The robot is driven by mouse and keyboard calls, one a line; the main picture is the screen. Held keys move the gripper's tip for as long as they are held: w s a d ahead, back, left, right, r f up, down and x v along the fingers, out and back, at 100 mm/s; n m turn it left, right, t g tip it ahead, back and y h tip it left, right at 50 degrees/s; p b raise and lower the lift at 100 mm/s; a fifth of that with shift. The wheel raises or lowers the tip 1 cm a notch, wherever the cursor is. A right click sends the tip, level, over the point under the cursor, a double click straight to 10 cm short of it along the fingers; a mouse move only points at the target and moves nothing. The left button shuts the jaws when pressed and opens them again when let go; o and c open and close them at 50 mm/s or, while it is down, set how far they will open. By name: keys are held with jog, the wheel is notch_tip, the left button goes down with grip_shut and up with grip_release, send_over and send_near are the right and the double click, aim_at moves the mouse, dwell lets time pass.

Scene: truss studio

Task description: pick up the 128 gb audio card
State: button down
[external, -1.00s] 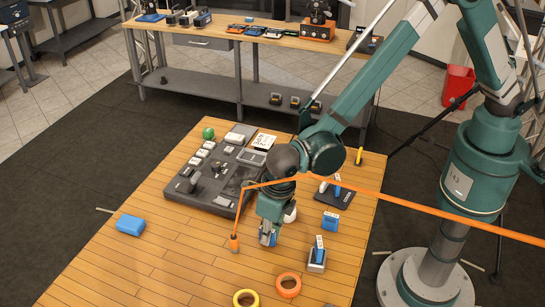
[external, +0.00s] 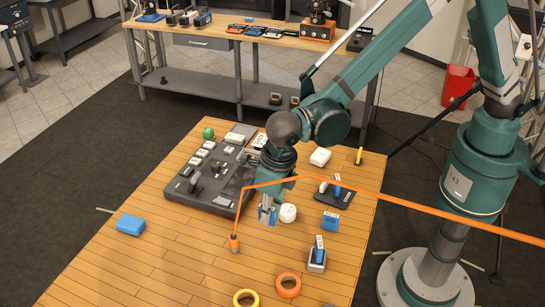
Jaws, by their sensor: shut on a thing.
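My gripper (external: 268,222) is shut on a small blue-and-white card (external: 267,214), which is mostly hidden by the fingers. It appears to hold the card above the wooden table, left of a white round object (external: 288,213). Other blue-and-white cards are in view: one stands upright in a small holder (external: 317,264) at the front right, one stands on a dark tray (external: 322,198), and one blue piece with a white label (external: 330,222) is between them. The labels are too small to read, so I cannot tell by print which is the 128 gb audio card.
A dark panel (external: 200,201) lies behind left. A blue box (external: 130,225), yellow tape (external: 246,299) and orange tape (external: 288,285) lie around. The front left table is clear.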

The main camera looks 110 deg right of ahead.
jog(key=shift+r, duration=0.45)
